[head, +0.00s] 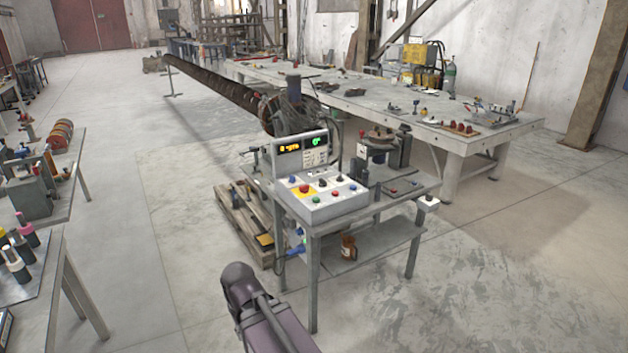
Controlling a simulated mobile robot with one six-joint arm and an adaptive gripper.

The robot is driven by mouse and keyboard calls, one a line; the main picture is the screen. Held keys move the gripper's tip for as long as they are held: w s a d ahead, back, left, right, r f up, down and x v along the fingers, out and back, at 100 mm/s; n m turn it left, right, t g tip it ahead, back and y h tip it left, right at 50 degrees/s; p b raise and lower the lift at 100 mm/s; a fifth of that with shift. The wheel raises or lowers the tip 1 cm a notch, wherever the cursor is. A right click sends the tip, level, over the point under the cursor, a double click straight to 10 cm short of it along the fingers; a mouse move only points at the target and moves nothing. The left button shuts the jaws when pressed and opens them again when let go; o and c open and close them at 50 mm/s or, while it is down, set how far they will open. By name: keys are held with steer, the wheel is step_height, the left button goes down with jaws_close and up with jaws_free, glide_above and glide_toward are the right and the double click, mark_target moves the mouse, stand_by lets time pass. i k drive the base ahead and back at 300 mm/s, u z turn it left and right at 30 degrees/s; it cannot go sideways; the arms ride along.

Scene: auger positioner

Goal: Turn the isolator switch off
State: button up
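A control box (325,199) with lit displays, a red button on a yellow patch and several knobs stands on a grey metal stand (366,209). A small white box (428,203) with a dark knob sits at the stand's right corner; it may be the isolator switch, but it is too small to tell its setting. Blue and white electrical fittings (298,243) hang at the stand's left side below the top. Part of my own dark arm shows at the bottom, in front of the stand and apart from it. My gripper's fingers are not visible.
A long auger (215,85) runs back from behind the control box. A wooden pallet (232,220) lies left of the stand. A large workbench (385,98) stands behind; side tables (62,172) stand at left. The floor at front right is clear.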

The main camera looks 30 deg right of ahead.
mark_target(304, 190)
steer(key=k, duration=1.35)
steer(key=z, duration=0.2)
steer(key=i, duration=0.45)
steer(key=z, duration=0.6)
steer(key=i, duration=1.65)
steer(key=u, duration=0.2)
